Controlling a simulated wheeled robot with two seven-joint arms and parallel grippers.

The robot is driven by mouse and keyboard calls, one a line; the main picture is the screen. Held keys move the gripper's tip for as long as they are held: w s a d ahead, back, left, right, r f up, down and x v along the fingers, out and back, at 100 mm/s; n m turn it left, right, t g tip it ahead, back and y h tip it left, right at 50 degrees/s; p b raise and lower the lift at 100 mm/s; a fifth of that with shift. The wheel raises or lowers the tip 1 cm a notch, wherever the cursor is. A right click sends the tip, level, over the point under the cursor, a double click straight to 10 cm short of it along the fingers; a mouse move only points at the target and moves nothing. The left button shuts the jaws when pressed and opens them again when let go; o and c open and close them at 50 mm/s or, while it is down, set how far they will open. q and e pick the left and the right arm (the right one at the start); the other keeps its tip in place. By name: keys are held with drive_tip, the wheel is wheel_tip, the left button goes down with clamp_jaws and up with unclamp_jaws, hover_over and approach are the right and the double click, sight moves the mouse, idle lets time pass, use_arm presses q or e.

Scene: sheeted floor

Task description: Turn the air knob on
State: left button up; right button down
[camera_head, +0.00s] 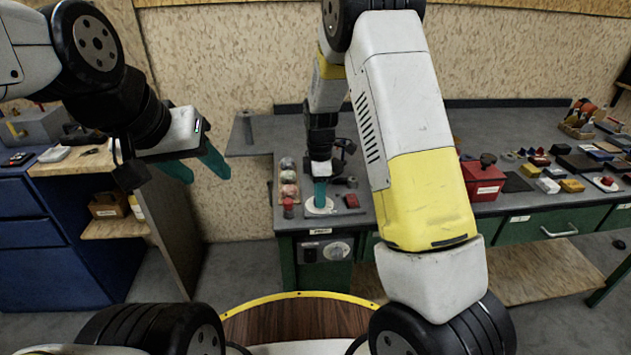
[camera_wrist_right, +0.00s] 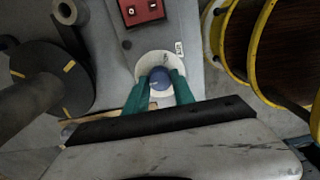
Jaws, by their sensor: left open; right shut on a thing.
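The air knob (camera_wrist_right: 160,80) is a small round blue-grey knob on a round white base plate (camera_wrist_right: 151,63), seen in the right wrist view. My right gripper (camera_wrist_right: 160,85) has its green fingers on both sides of the knob and is shut on it. In the head view, the right gripper (camera_head: 320,196) points down at the white base plate (camera_head: 319,206) on the bench corner, and the knob is hidden there by the fingers. My left gripper (camera_head: 205,170) is open and empty in the air at the left, away from the bench.
A red box (camera_head: 483,182) and several small parts stand along the grey bench to the right. A blue cabinet (camera_head: 45,235) is at the left. A panel with a round dial (camera_head: 336,250) is below the bench top.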

drive_tip(key=m, duration=0.7)
drive_tip(key=shift+m, duration=0.4)
drive_tip(key=m, duration=0.3)
drive_tip(key=shift+w+m, duration=0.1)
drive_tip(key=shift+m, duration=0.2)
drive_tip(key=m, duration=0.3)
drive_tip(key=shift+m, duration=0.3)
drive_tip(key=m, duration=0.4)
drive_tip(key=shift+m, duration=0.3)
drive_tip(key=shift+r+m, duration=0.1)
drive_tip(key=shift+m, duration=2)
